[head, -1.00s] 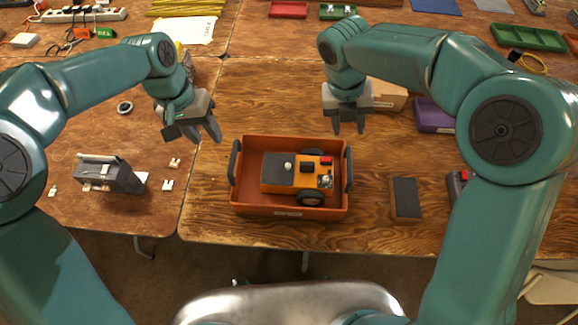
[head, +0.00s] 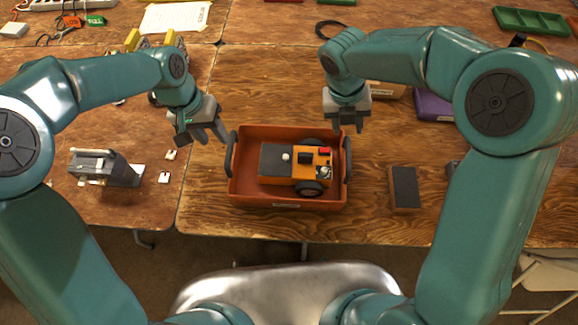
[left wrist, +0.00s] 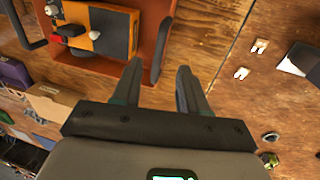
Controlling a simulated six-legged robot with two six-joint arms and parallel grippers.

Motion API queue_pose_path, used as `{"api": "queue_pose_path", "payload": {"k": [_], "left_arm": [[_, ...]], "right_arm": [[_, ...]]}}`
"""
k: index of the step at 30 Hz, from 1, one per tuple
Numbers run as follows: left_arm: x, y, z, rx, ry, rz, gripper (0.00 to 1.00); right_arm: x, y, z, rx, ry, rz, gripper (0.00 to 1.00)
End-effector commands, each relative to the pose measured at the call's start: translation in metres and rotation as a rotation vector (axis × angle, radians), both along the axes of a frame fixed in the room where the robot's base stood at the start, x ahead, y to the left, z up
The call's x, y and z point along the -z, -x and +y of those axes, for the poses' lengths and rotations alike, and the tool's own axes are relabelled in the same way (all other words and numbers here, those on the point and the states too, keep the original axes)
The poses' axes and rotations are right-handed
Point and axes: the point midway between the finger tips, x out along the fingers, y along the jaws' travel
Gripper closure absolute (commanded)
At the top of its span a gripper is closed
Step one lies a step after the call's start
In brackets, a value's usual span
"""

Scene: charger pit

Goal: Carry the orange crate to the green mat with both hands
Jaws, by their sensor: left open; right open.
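The orange crate (head: 250,199) sits upright on the wooden table in the head view, with a dark handle at each end. An orange and dark-grey wheeled machine (head: 292,167) lies inside it. My left gripper (head: 213,137) is open and empty, just left of and beyond the left handle (head: 231,153). My right gripper (head: 349,127) is open and empty beyond the right handle (head: 348,160). I see no green mat in these views.
A grey device (head: 105,167) and small white pieces lie left of the crate. A dark flat block (head: 404,188) lies to the right. A cardboard box (head: 388,89) and a purple box (head: 434,106) stand behind my right arm. A green tray (head: 530,21) is at the back right.

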Motion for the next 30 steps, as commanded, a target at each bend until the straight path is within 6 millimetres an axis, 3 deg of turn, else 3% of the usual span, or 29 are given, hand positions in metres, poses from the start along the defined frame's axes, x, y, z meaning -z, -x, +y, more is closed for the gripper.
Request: {"api": "queue_pose_path", "payload": {"k": [9, 15, 21, 30], "left_arm": [[0.064, 0.0, -0.012, 0.002, -0.001, 0.005, 0.57], [0.093, 0.0, -0.018, 0.001, 0.0, 0.002, 0.57], [0.106, 0.0, -0.021, 0.001, 0.0, 0.0, 0.57], [0.107, 0.0, -0.021, 0.001, 0.0, 0.0, 0.57]], "right_arm": [[0.064, 0.0, -0.013, 0.001, 0.0, 0.004, 0.58], [0.093, 0.0, -0.018, 0.001, 0.0, 0.003, 0.58], [0.106, 0.0, -0.021, 0.002, -0.001, 0.0, 0.58], [0.107, 0.0, -0.021, 0.001, -0.001, -0.001, 0.58]]}}
